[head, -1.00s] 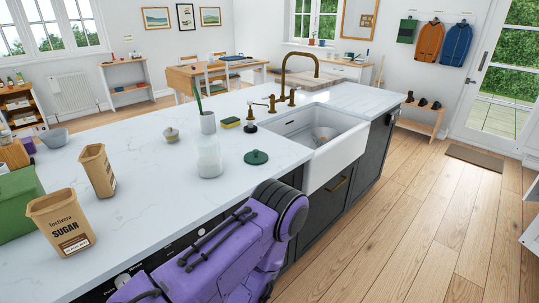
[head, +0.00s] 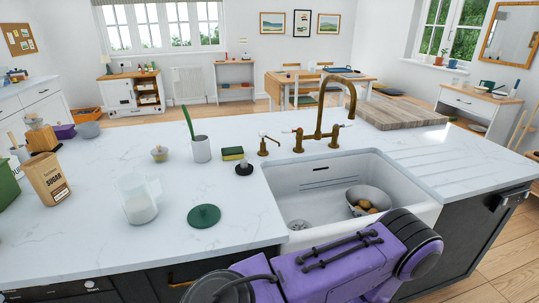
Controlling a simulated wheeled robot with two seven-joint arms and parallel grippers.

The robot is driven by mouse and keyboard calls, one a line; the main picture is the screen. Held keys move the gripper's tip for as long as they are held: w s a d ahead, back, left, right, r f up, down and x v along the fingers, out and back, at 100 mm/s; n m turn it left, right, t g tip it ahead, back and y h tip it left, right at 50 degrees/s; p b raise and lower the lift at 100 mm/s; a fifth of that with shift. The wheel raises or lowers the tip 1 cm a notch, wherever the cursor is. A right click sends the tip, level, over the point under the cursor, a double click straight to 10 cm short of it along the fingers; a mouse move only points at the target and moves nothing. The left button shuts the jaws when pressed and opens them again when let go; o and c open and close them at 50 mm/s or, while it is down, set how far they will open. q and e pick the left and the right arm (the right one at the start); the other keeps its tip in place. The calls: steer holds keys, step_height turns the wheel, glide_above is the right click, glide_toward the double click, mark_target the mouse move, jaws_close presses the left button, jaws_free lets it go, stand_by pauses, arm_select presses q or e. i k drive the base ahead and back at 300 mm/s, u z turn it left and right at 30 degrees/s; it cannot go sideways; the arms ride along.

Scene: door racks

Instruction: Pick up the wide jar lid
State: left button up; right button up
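A purple arm link of mine crosses the bottom right in front of the sink. Neither of my grippers shows in the head view, so I cannot see their fingers.
The white sink (head: 292,242) holds a bowl of potatoes (head: 369,200). A brass tap (head: 328,125) stands behind it. A sponge (head: 232,153), a pot with a green stem (head: 201,148) and a small lidded jar (head: 159,153) stand behind the lid. The counter around the lid is clear.

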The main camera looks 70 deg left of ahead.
mark_target(204, 216)
steer(key=i, duration=1.05)
steer(key=u, duration=2.65)
